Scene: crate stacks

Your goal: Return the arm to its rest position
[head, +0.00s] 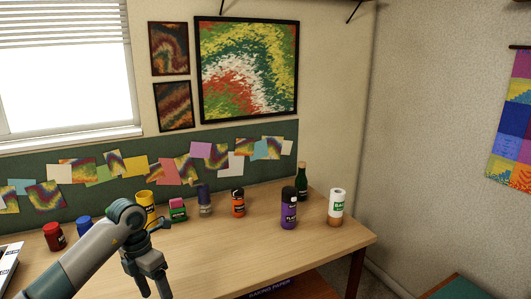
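My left arm (85,257) comes in from the lower left and reaches over the wooden table (215,262). Its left gripper (153,288) hangs with the fingers pointing down, over the front part of the table. The two fingers are apart and I see nothing between them. The fingertips are close to the bottom edge of the picture. My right gripper is not in view.
On the table stand a red jar (54,236), a blue jar (84,227), a yellow container (147,200), a green-pink item (177,210), a grey bottle (204,200), an orange jar (238,203), a purple bottle (289,210), a dark bottle (302,182) and a white-green container (336,205).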

